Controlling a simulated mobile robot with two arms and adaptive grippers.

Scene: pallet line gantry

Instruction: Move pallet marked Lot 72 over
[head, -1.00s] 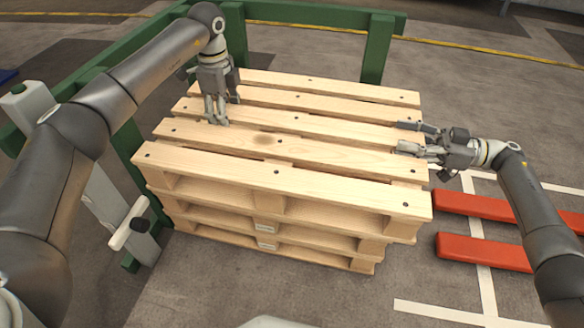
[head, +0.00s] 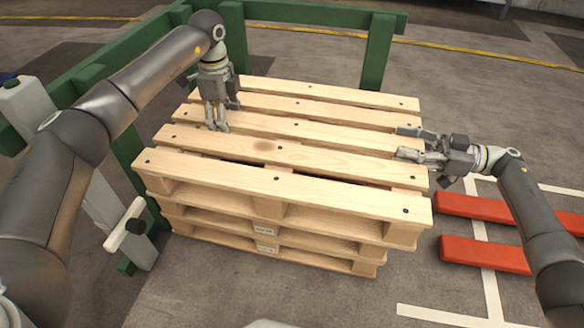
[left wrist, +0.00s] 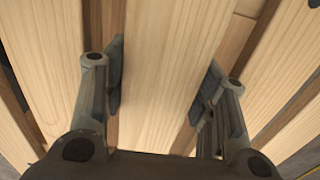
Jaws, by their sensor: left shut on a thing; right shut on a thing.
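A light wood pallet (head: 330,158) tops a stack, its slatted deck facing up. Further pallets lie under it, with small white labels (head: 265,230) on their front blocks, too small to read. I cannot make out a Lot 72 mark. My left gripper (head: 217,127) points down at the left part of the top deck. In the left wrist view its fingers (left wrist: 165,85) straddle one deck board and are shut on it. My right gripper (head: 405,142) comes in level from the right and is shut on a board end of the top pallet. Its grip's underside is hidden.
A green frame (head: 378,55) stands behind and left of the stack. A pale post with a lever (head: 128,228) is close at the left front. Two red bars (head: 485,254) lie on the floor at right among white lines.

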